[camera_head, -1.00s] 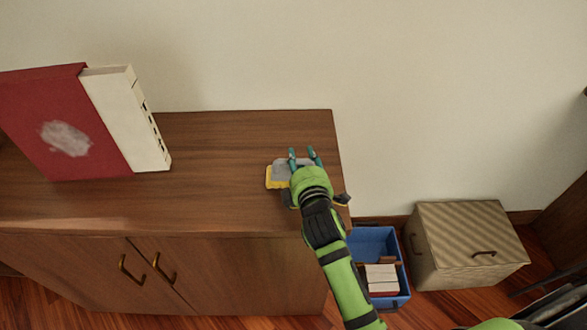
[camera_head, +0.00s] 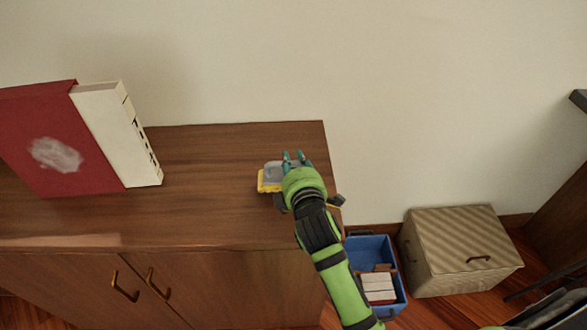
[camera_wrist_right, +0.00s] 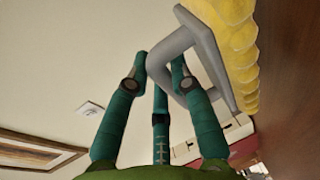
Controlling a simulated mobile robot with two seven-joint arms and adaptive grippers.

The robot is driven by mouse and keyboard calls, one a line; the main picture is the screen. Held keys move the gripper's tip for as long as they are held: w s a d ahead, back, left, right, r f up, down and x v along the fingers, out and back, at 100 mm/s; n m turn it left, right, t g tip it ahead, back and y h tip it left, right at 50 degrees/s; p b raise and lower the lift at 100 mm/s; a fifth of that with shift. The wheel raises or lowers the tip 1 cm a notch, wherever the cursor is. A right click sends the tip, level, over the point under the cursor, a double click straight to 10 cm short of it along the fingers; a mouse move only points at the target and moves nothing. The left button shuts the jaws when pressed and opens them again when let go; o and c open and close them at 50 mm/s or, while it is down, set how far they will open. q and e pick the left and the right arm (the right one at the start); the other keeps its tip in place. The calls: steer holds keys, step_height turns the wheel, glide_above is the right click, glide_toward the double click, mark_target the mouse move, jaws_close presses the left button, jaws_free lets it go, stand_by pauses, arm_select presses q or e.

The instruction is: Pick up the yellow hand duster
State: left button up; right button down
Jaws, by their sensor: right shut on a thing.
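The yellow hand duster (camera_head: 268,184) is at the right end of the wooden cabinet's top, with its yellow pad low and its grey handle part above. My right gripper (camera_head: 295,158) is over it, and my green wrist hides much of its right side. In the right wrist view, the teal fingers (camera_wrist_right: 160,72) are shut on the duster's grey looped handle (camera_wrist_right: 180,48), with the fluffy yellow pad (camera_wrist_right: 238,45) beyond it. I cannot tell whether the pad touches the cabinet top. My left gripper is not in view.
The cabinet top (camera_head: 200,215) is clear between the duster and a large red book (camera_head: 80,145) with a white book (camera_head: 118,135) upright at left. Right of the cabinet, on the floor, are a blue bin (camera_head: 366,250) holding books and a beige striped box (camera_head: 462,240). A wall stands behind.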

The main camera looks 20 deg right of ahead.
steer(key=s+d+r, duration=0.8)
steer(key=d, duration=0.1)
steer(key=s+a+f+m+g+h, duration=0.1)
steer(key=s+a+m+h, duration=0.3)
steer(key=s+a, duration=0.4)
steer(key=shift+a+f+g+h+p, duration=0.15)
steer(key=shift+a+g+h+p, duration=0.2)
steer(key=shift+h, duration=0.35)
